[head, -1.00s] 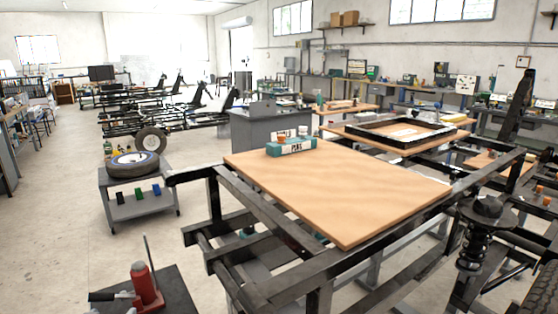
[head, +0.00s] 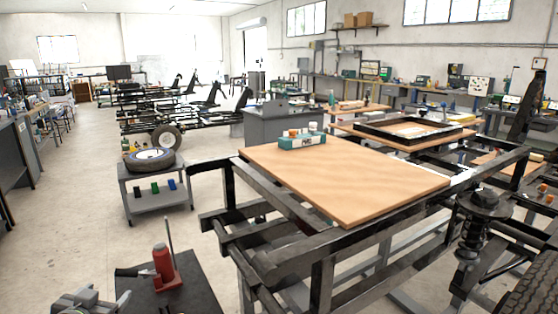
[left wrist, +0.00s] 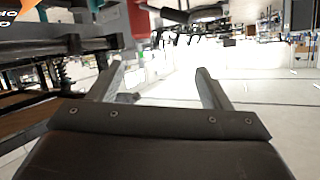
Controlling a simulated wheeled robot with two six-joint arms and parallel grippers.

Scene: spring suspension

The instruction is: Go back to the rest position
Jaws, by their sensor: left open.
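My left gripper (head: 88,302) shows at the bottom left edge of the head view, partly cut off by the frame. In the left wrist view its two fingers (left wrist: 160,85) stand apart with nothing between them. It is beside a red bottle jack (head: 163,264) on a dark stand (head: 190,292). A black spring suspension unit (head: 474,232) stands upright at the right side of the frame. My right gripper is in neither view.
A black metal frame (head: 322,285) carries a wooden board (head: 335,180) with a teal box (head: 302,141) on it. A grey cart (head: 158,204) with a tyre (head: 150,160) stands to the left. Open floor (head: 75,215) lies at the left.

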